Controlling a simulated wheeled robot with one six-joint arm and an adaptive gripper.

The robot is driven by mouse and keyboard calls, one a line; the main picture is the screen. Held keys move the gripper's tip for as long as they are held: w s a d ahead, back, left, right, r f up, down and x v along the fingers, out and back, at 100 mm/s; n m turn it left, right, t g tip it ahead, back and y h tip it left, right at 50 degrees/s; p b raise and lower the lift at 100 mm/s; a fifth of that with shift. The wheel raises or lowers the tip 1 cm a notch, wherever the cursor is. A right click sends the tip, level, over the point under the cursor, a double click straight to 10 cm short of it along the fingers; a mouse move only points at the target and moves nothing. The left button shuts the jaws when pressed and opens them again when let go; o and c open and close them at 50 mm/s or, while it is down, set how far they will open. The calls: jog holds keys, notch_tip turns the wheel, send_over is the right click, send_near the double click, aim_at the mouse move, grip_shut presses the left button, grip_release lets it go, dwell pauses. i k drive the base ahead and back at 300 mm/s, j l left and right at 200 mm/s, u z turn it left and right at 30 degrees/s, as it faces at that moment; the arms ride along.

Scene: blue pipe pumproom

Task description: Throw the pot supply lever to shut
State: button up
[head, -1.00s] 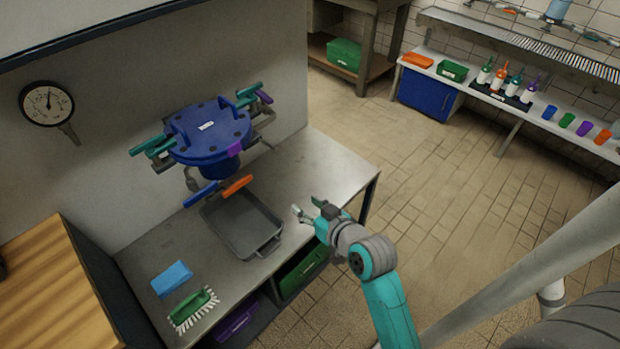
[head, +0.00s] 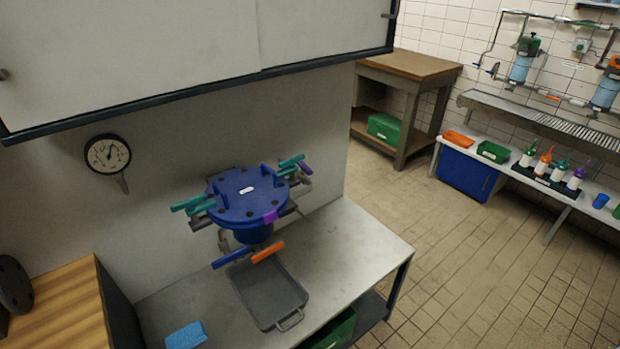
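The blue pot (head: 243,196) with a bolted lid and a small white label stands over the steel bench (head: 375,237) against the wall. Teal levers (head: 191,203) stick out on its left. A teal lever (head: 292,161) and a purple lever (head: 306,167) are on its right. A blue lever (head: 231,258) and an orange lever (head: 267,251) sit low at its front, angled apart. No readable label tells which one is the pot supply lever. My gripper is not in view.
A grey tray (head: 289,311) lies on the bench below the front levers. A blue sponge (head: 185,336) is at the front left. A round gauge (head: 107,153) is on the wall. A cabinet (head: 160,50) overhangs the bench. The tiled floor (head: 455,260) to the right is clear.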

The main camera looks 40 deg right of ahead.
aim_at(305, 169)
jog(key=i+l, duration=0.1)
jog(key=l, duration=0.6)
jog(key=i+l, duration=0.1)
jog(key=l, duration=0.55)
jog(key=i+l+u, duration=0.1)
jog(key=l, duration=0.6)
